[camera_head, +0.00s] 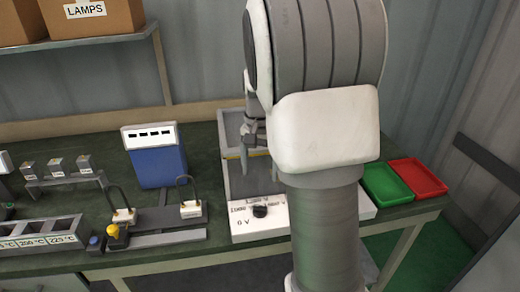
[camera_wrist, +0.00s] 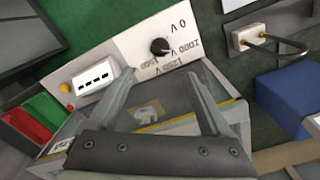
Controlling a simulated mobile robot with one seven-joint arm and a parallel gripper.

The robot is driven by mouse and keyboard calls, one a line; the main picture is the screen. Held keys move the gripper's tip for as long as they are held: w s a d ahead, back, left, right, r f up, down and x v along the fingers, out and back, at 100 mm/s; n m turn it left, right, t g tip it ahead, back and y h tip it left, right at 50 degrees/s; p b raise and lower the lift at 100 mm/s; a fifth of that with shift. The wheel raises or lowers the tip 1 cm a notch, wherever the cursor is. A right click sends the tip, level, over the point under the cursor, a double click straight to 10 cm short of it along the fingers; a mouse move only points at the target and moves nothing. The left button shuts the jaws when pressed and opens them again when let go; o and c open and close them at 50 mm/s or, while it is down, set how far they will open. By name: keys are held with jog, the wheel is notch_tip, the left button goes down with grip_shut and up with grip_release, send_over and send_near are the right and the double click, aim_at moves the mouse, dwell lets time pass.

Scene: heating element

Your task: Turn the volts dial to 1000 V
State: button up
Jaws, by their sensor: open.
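The volts dial is a small black knob (camera_head: 260,211) on the sloping white front panel (camera_head: 245,228) of a grey box. "0 V" is printed at its lower left in the head view; other labels are partly hidden or blurred. In the wrist view the dial (camera_wrist: 160,46) lies just beyond my fingertips, with "0 V" and a label like "1000 V" near it. The dial's pointer is too small to read surely. My gripper (camera_head: 258,165) is open and empty above the box, behind the dial in the head view. Its fingers (camera_wrist: 162,64) are spread apart in the wrist view, not touching the dial.
A small white meter (camera_wrist: 95,80) with red and yellow knobs sits on the panel. A blue power unit (camera_head: 158,165) and wired terminals (camera_head: 190,208) stand left of the box. Green (camera_head: 387,184) and red trays (camera_head: 418,178) lie to the right. My arm hides the panel's middle in the head view.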

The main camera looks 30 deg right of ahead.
notch_tip(320, 180, up, 5)
jog(key=shift+f+p, duration=0.1)
jog(key=shift+p, duration=0.2)
dwell(0.4)
